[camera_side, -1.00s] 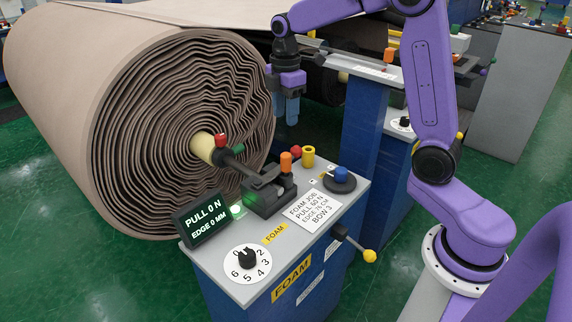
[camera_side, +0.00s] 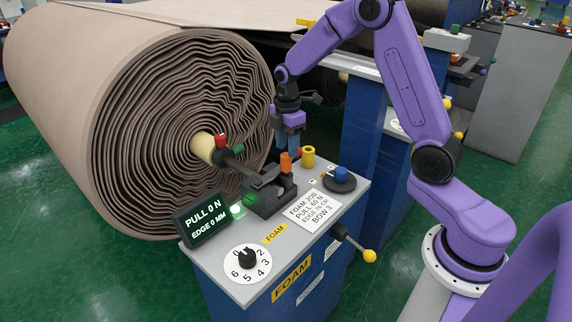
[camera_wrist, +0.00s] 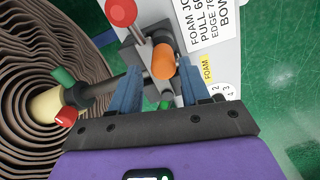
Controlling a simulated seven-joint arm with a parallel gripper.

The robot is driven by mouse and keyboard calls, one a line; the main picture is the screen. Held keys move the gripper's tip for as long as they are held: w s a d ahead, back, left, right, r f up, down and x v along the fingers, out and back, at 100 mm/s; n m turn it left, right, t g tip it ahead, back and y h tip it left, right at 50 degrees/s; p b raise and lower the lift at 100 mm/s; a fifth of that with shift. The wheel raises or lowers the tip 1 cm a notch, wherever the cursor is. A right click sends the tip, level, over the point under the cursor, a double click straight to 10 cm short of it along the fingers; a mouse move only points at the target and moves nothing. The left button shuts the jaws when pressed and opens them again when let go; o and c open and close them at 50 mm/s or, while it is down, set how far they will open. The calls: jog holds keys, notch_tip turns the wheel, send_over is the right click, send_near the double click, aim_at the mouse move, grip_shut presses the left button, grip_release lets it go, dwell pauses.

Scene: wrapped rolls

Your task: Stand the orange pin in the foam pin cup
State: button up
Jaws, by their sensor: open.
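The wrist view shows the rounded orange top of the pin (camera_wrist: 164,62) between my two blue fingertips. My gripper (camera_side: 292,148) is open, fingers down, above and just behind the pin in the side view; it also shows in the wrist view (camera_wrist: 161,72). I see no contact with the pin.
A red knob (camera_wrist: 121,12) stands near the pin. A blue knob (camera_side: 341,174), a job card (camera_side: 311,208), a numbered dial (camera_side: 247,262) and a display (camera_side: 203,219) occupy the console top. The large wrapped roll (camera_side: 150,110) and its shaft lie close on the left.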

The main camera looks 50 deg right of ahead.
aim_at(287, 161)
jog(key=shift+s+a+f, duration=0.1)
jog(key=shift+f, duration=1.4)
jog(key=shift+a+f, duration=0.1)
jog(key=shift+f, duration=1.35)
jog(key=c, duration=0.8)
